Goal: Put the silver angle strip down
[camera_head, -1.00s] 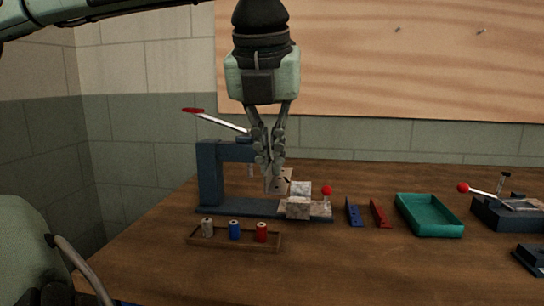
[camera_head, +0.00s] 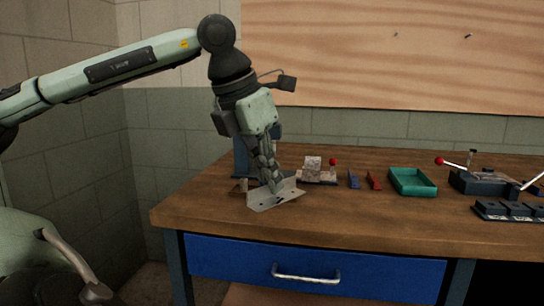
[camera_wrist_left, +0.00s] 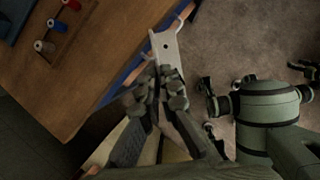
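The silver angle strip (camera_head: 283,199) is a thin bent metal piece with small holes and a dark mark on it. My left gripper (camera_head: 270,180) points down and is shut on it. In the head view the strip shows against the left part of the workbench, tilted. In the left wrist view the strip (camera_wrist_left: 165,45) reaches out from between the fingers (camera_wrist_left: 167,78), past the bench's front edge and over the floor. The strip looks held clear of the bench top. Part of it is hidden behind the fingers. My right gripper is not in view.
On the workbench (camera_head: 330,215) stand a blue press (camera_head: 240,160) behind my left gripper, blue (camera_head: 353,180) and red (camera_head: 374,181) pieces, and a green tray (camera_head: 413,182). Spools (camera_wrist_left: 57,26) show in the left wrist view.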

